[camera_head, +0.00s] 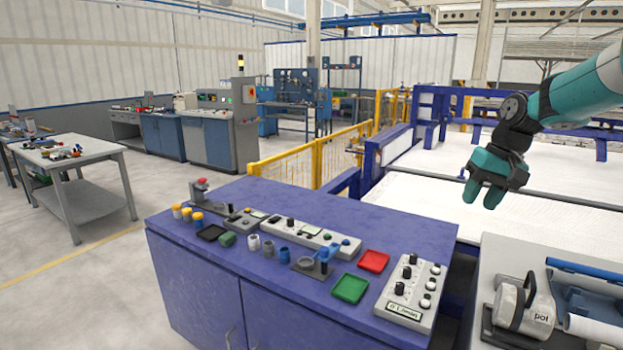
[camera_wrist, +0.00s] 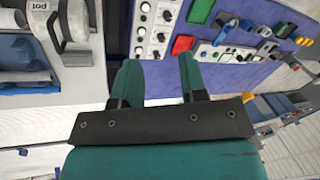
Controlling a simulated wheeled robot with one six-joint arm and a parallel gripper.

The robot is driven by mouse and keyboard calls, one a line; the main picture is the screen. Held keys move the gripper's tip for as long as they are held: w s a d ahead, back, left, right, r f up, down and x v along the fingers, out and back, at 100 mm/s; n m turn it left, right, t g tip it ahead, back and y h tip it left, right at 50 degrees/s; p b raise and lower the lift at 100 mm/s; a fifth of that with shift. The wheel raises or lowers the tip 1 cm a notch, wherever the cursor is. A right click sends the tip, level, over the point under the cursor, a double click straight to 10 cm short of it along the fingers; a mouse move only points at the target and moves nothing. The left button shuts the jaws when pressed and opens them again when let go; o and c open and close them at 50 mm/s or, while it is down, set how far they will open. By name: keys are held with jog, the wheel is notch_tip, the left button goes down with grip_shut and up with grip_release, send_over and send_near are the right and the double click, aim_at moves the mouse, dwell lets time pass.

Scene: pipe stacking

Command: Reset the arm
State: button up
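My gripper (camera_head: 484,193) is teal with a dark wrist and hangs in the air at the right in the head view. It is over the white conveyor bed, to the right of and above the blue cabinet. In the wrist view its two teal fingers (camera_wrist: 158,80) are apart with nothing between them. My gripper is open and empty. It touches nothing that I can see.
A blue cabinet (camera_head: 300,220) carries a control box (camera_head: 410,290), a red tray (camera_head: 373,262), a green tray (camera_head: 349,288) and several small parts. A grey surface at the lower right holds a white "pot" container (camera_head: 522,305). Yellow fencing (camera_head: 300,168) stands behind.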

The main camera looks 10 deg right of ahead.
jog(key=s+a+r+n, duration=0.2)
jog(key=s+a+n, duration=0.1)
jog(key=a, duration=1.2)
jog(key=s+a+f+n+y, duration=0.1)
jog(key=s+a+n, duration=0.3)
jog(key=s+a, duration=0.5)
jog(key=s+a+f+n+g, duration=0.1)
jog(key=s+a+n, duration=0.3)
jog(key=s+a, duration=0.5)
jog(key=s+f, duration=0.1)
jog(key=s, duration=0.4)
jog(key=shift+g+y, duration=0.3)
jog(key=shift+y, duration=0.1)
